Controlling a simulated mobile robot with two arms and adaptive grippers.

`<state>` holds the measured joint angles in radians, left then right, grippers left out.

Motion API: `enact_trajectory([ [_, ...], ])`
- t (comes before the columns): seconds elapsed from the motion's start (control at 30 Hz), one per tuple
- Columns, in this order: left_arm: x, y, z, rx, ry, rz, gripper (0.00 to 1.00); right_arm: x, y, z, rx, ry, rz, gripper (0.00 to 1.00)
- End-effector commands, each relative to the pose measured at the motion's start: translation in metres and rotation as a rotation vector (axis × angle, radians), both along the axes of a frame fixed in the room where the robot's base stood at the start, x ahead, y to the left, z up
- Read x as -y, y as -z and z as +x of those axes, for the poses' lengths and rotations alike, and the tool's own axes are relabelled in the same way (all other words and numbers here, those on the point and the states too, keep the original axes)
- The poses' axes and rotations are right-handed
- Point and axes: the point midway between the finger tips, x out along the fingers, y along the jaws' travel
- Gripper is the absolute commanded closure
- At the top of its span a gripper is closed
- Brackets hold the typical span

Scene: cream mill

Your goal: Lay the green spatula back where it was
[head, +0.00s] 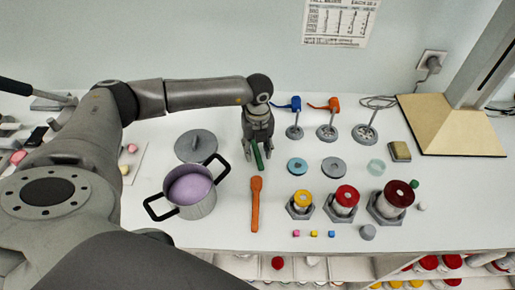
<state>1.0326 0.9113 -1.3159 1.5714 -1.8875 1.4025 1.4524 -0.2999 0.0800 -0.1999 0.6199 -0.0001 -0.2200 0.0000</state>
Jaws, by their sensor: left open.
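The green spatula (257,161) lies on the white table in the head view, just behind an orange spatula (255,206). Only a short green length of it shows; its far part is hidden by my left gripper (258,152). That gripper points down with its fingers open, one on each side of the green piece. I cannot tell whether the fingers touch it. My right gripper is not in view.
A pot (191,192) with lilac cream stands to the left, its lid (196,146) behind it. Blue (294,117) and orange (327,116) tools stand behind right. Several jars with coloured tops, such as a yellow one (302,199), stand front right.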

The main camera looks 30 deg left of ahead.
Motion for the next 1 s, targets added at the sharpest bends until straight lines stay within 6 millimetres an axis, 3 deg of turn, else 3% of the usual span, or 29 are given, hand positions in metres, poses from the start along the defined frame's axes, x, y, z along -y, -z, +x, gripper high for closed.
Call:
enact_trajectory([
  [0.27,0.0,-0.015,0.001,0.003,0.0,0.0,0.58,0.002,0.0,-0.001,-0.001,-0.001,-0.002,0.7],
  [0.7,0.0,-0.102,0.002,0.002,0.0,-0.001,0.58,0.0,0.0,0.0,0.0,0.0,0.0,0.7],
  [1.0,0.0,-0.12,0.001,-0.001,0.0,-0.001,0.58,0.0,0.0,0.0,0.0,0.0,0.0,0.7],
])
